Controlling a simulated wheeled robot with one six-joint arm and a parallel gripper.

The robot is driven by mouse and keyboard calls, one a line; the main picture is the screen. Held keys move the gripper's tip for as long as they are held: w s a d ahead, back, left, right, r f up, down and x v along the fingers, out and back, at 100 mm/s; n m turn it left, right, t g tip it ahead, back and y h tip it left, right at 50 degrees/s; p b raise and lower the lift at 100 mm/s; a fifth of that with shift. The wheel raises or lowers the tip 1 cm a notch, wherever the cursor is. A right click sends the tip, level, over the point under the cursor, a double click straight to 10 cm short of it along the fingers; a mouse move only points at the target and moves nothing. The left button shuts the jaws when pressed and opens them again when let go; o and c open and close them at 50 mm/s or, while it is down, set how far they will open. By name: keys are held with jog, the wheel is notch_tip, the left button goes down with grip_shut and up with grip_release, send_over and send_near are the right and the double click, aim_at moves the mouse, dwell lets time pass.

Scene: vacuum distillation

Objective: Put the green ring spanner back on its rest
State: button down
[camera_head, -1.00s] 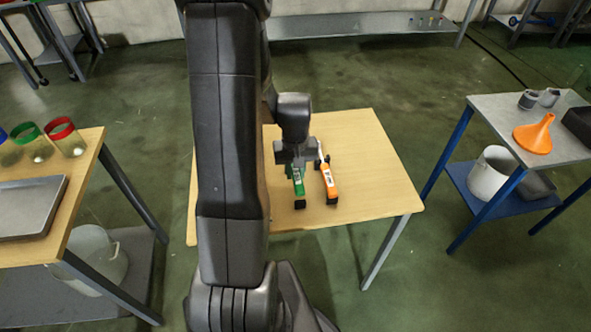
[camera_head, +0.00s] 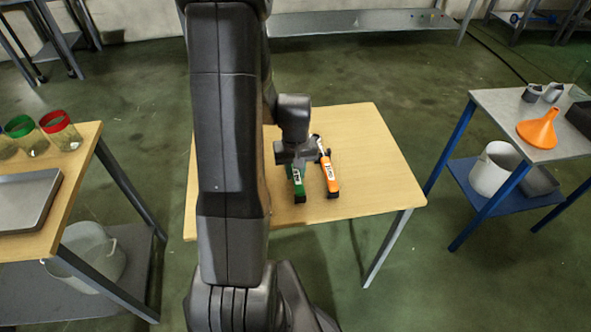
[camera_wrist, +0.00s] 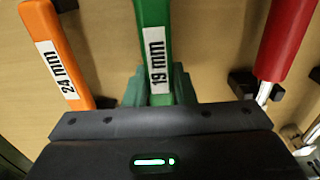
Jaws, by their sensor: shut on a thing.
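The green ring spanner (camera_head: 298,183), labelled 19 mm, lies under my gripper (camera_head: 296,165) on the wooden table. In the wrist view the green handle (camera_wrist: 155,40) runs between the jaws, which are shut on it. Its ring end is not visible. A dark block shows at its near end in the head view. I cannot tell whether the spanner rests on the block or hangs just above it.
An orange spanner (camera_head: 329,176), labelled 24 mm, lies close to the right of the green one. A red-handled spanner (camera_wrist: 284,42) lies on the other side in the wrist view. The wooden table (camera_head: 382,175) is clear at right.

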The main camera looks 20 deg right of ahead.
jog(key=c, duration=1.1)
grip_release()
notch_tip(320, 180, up, 14)
jog(key=shift+f+p, duration=0.1)
jog(key=shift+p, duration=0.25)
notch_tip(320, 180, down, 14)
jog(key=shift+r, duration=0.45)
jog(key=shift+f, duration=0.1)
